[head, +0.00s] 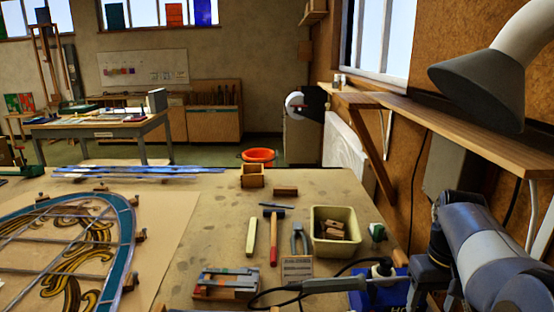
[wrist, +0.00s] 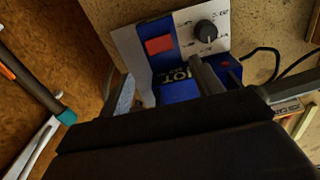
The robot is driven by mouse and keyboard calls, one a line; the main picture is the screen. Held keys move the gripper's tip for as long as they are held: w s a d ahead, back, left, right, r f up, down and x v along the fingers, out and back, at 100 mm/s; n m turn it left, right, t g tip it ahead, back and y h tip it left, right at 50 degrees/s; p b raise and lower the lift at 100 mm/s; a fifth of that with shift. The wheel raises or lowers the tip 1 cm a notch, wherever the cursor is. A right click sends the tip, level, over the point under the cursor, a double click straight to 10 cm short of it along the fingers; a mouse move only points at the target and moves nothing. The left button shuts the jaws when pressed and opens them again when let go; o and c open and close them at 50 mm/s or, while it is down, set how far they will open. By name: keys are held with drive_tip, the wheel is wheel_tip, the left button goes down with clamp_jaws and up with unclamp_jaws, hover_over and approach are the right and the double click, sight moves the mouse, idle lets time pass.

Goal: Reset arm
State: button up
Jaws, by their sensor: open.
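My gripper shows in the wrist view (wrist: 165,88), with its two grey fingers apart and nothing seen between them but the station behind. Beyond the fingers is a blue and white soldering station (wrist: 190,48) with a red switch and a black knob. In the head view my arm comes in at the lower right, low over the bench's right end. The blue station (head: 372,299) is partly hidden there, beside the arm. A soldering iron with a grey handle (head: 338,285) lies to its left. I cannot tell how far the fingertips are from the station.
A leaded panel (head: 128,232) lies on the bench at left. A cream bin (head: 350,246), pliers (head: 299,240), a hammer (head: 274,240) and wooden blocks lie mid-bench.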

wheel_tip(320, 180, down, 8)
drive_tip(key=shift+r, duration=0.1)
drive_tip(key=shift+d+y, duration=0.35)
drive_tip(key=shift+y, duration=0.25)
wheel_tip(320, 180, up, 11)
drive_tip(key=p, duration=0.1)
drive_tip(key=s+a+t+p, duration=0.2)
drive_tip(key=s+a+p, duration=1.1)
drive_tip(key=s+a, duration=0.4)
drive_tip(key=shift+s+a+m+h, duration=0.2)
drive_tip(key=shift+s+m+h, duration=0.1)
drive_tip(key=shift+s+h, duration=0.15)
